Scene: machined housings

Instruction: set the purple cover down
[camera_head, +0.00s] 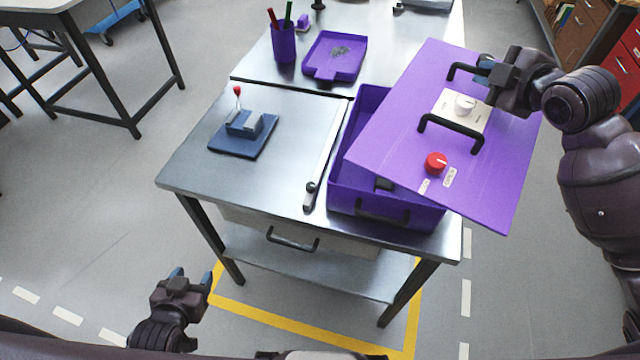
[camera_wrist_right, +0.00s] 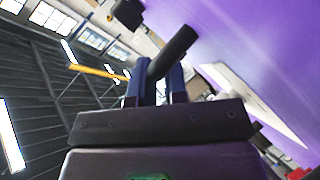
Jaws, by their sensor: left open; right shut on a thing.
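The purple cover (camera_head: 400,140) is a flat panel with two black handles, a cream plate with a white knob (camera_head: 463,104), and a red knob (camera_head: 436,163). My right gripper (camera_head: 484,72) is shut on the cover's far black handle. The cover is tilted above the purple housing (camera_head: 375,195), an open box on the table, and hides much of it. In the right wrist view, the fingers (camera_wrist_right: 160,85) close on the black handle (camera_wrist_right: 174,52) beside the purple panel (camera_wrist_right: 255,50). My left gripper (camera_head: 178,278) is open and empty, low in front of the table's left side.
The metal table (camera_head: 190,165) carries a blue fixture (camera_head: 243,130) with a red-tipped lever and a long metal bar (camera_head: 325,160). Behind stand a purple pen cup (camera_head: 284,45) and a purple tray (camera_head: 335,56). The table's left front is clear.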

